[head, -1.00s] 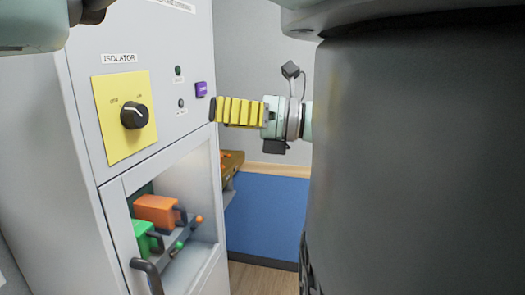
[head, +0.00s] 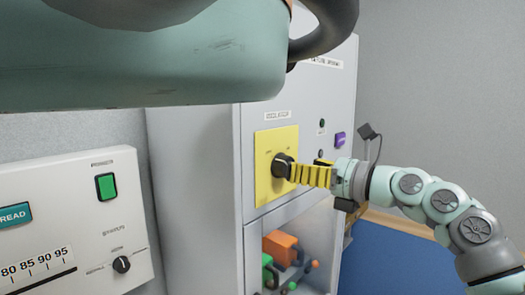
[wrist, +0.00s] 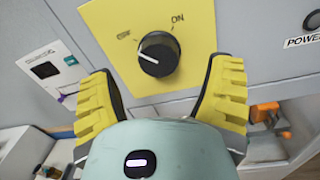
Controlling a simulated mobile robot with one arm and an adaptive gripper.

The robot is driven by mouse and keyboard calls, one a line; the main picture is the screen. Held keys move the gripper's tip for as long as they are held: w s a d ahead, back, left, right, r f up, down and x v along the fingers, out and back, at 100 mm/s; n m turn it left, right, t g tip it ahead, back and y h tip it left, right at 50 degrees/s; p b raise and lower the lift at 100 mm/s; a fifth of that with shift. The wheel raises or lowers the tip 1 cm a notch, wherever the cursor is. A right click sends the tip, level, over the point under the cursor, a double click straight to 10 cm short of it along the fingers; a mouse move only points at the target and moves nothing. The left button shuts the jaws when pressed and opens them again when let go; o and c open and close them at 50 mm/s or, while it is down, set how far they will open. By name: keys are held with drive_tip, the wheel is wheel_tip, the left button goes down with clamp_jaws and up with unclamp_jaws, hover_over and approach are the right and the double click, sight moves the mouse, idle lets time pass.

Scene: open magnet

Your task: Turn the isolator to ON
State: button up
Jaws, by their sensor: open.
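The isolator is a black round knob (wrist: 158,53) on a yellow plate (wrist: 190,20), marked OFF at upper left and ON at upper right in the wrist view. Its white pointer line lies toward the left, on the OFF side. In the head view the knob (head: 281,165) sits on the yellow plate (head: 269,140) under the ISOLATOR label. My gripper (wrist: 164,70) is open, with one yellow finger at each side below the knob; no grip on it shows. In the head view my gripper (head: 297,173) reaches the knob from the right and partly covers it.
Below the plate is an open recess with orange (head: 280,246) and green (head: 267,271) blocks. A purple button (head: 340,139) is to the right. A white panel (head: 70,220) with a green switch stands at left. A blue-sided bench (head: 385,255) is at lower right.

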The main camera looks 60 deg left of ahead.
sight(286, 166)
drive_tip(key=shift+p+x, duration=0.95)
drive_tip(key=shift+x, duration=1.35)
drive_tip(key=shift+d, duration=0.1)
drive_tip(key=c, duration=1.2)
